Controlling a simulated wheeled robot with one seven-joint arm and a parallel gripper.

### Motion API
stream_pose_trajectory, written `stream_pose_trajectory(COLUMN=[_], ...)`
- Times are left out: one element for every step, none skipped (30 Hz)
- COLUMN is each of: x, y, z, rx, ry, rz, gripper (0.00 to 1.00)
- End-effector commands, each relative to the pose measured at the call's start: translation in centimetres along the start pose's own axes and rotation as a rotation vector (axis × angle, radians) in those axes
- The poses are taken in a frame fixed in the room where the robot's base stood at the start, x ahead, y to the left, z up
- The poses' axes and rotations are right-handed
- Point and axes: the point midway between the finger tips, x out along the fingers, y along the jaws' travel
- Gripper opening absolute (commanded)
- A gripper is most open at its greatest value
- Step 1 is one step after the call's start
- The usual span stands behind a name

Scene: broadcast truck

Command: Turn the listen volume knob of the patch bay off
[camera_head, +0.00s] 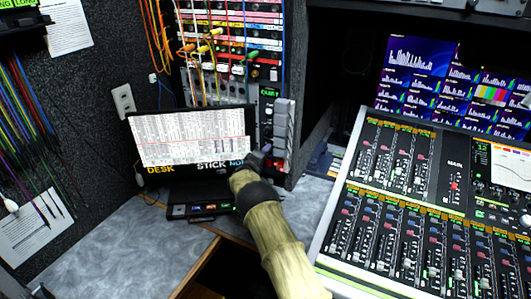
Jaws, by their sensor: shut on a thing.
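The patch bay (235,45) stands at the back, with rows of jacks and orange, yellow, blue and red cables. Its lower right part has a small green-lit display (269,92) and a column of grey blocks (282,122). My arm rises from the bottom middle, and my gripper (261,158) is at the lower right of the patch bay, by the laptop screen's right edge. It is small and dark here, shut on the listen volume knob. The knob itself is hidden by the gripper, so its turn angle cannot be seen.
An open laptop (193,138) stands on the grey desk (90,240), close left of my gripper. A large mixing console (420,215) fills the right, below a monitor (418,70). Coloured cables (30,115) hang on the left wall. Bare desk lies at front left.

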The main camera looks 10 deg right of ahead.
Motion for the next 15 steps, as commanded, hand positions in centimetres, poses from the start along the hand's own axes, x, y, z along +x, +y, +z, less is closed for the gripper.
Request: stream_pose_trajectory(x=[-0.11, -0.11, -0.11, -0.11, -0.11, -0.11, -0.11, -0.10, -0.11, -0.11, -0.11, -0.10, -0.11, -0.11, -0.11], y=[-0.39, -0.39, -0.39, -0.40, -0.40, -0.40, -0.40, -0.40, -0.41, -0.41, -0.41, -0.41, -0.41, -0.41, -0.41], z=[0.13, 0.13, 0.13, 0.13, 0.14, 0.14, 0.14, 0.14, 0.15, 0.14, 0.15, 0.15, 0.15, 0.15, 0.15], rx=[-0.013, -0.019, -0.026, -0.031, -0.034, -0.036, -0.038, -0.038, -0.039, -0.039, -0.039, -0.038, -0.038, -0.038, -0.038], ry=[-0.002, -0.002, -0.002, -0.002, -0.002, -0.002, -0.002, -0.002, -0.002, -0.002, -0.002, -0.002, -0.002, -0.002, -0.002], rz=[-0.006, -0.006, -0.006, -0.006, -0.006, -0.006, -0.006, -0.006, -0.006, -0.006, -0.006, -0.006, -0.006, -0.006, -0.006], gripper=[0.02, 0.02, 0.02, 0.02, 0.02, 0.02, 0.02, 0.02, 0.02, 0.02, 0.02, 0.02, 0.02, 0.02, 0.02])
